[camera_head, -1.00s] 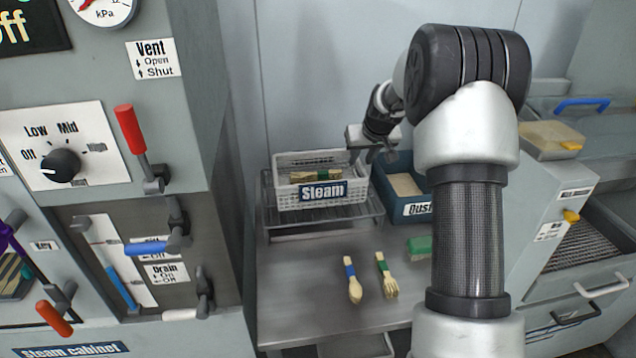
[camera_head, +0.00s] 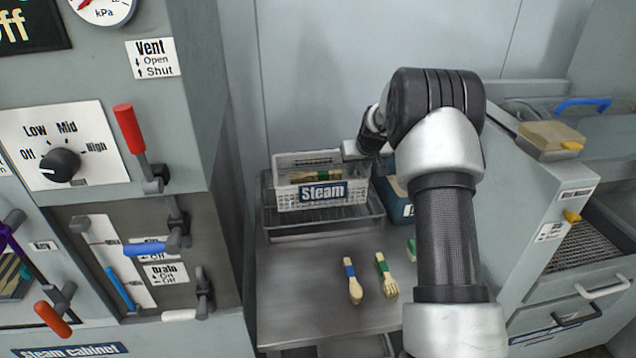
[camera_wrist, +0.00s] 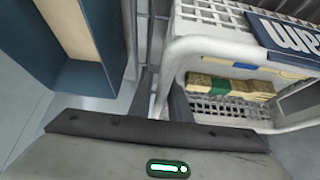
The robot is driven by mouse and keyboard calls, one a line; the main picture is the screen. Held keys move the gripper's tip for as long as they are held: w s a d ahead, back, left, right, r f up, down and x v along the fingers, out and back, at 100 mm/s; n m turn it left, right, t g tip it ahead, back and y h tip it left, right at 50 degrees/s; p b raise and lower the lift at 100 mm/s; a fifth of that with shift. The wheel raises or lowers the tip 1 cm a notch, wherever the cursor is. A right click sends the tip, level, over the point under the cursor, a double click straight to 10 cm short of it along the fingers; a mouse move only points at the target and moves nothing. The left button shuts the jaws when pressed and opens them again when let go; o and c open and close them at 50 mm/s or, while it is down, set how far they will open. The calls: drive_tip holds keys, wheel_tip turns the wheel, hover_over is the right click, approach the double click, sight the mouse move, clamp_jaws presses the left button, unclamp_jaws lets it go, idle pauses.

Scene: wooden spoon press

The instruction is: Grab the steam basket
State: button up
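The steam basket (camera_head: 284,197) is a white perforated tray with a blue "Steam" label. It sits on a wire rack on the metal table and holds pale wooden pieces with a green band. My gripper (camera_head: 358,152) is at the basket's right end, partly hidden by my arm. In the wrist view my two dark fingers (camera_wrist: 163,95) are close together at the basket's end wall (camera_wrist: 172,62), seemingly one on each side of it. I cannot tell whether they press on the wall. Wooden pieces (camera_wrist: 230,87) show inside the basket.
A blue bin (camera_head: 397,206) stands just right of the basket, partly behind my arm; it also shows in the wrist view (camera_wrist: 105,45). Two wooden utensils (camera_head: 352,280) lie on the front of the table. The steam cabinet (camera_head: 215,240) stands close on the left.

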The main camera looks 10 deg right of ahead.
clamp_jaws()
drive_tip(key=shift+r, duration=0.1)
